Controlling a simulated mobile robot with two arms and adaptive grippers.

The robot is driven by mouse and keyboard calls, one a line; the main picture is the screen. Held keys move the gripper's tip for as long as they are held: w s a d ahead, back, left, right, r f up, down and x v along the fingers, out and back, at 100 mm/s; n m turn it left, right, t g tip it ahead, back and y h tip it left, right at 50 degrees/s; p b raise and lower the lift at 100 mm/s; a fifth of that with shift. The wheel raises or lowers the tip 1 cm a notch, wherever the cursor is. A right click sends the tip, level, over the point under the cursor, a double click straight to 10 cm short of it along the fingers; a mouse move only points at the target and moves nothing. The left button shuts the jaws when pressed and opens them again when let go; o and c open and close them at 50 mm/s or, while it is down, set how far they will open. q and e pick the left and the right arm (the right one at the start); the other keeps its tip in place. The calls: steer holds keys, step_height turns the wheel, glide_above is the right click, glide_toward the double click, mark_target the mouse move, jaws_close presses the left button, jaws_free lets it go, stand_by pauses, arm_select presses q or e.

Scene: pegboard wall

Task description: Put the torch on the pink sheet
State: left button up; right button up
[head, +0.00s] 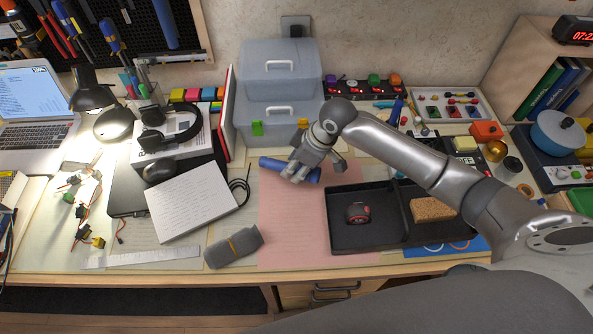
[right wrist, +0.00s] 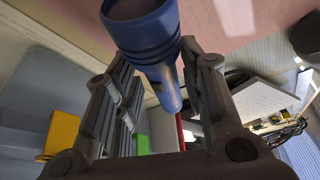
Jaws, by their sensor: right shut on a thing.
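The blue torch (head: 272,164) is at the far end of the pink sheet (head: 290,215) in the head view. It lies crosswise in my right gripper (head: 296,172), which is shut on it. In the right wrist view the torch (right wrist: 146,35) sits between the two fingers of my right gripper (right wrist: 155,85), its wide head towards the camera's top. I cannot tell whether the torch touches the sheet. Most of the pink sheet in front of the gripper is bare. My left gripper is not in view.
A black tray (head: 380,235) with a red-black object (head: 358,212) and a sponge (head: 432,209) covers the sheet's right side. A grey case (head: 233,247) lies by its left edge. Grey toolboxes (head: 275,125) stand behind. A notepad (head: 192,200) lies left.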

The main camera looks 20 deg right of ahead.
steer(key=shift+w+f+p, duration=0.2)
steer(key=shift+f+p, duration=0.15)
steer(key=shift+f, duration=1.3)
steer(key=o, duration=1.1)
steer(key=shift+f, duration=0.15)
steer(key=shift+o, duration=0.2)
steer(key=v, duration=1.2)
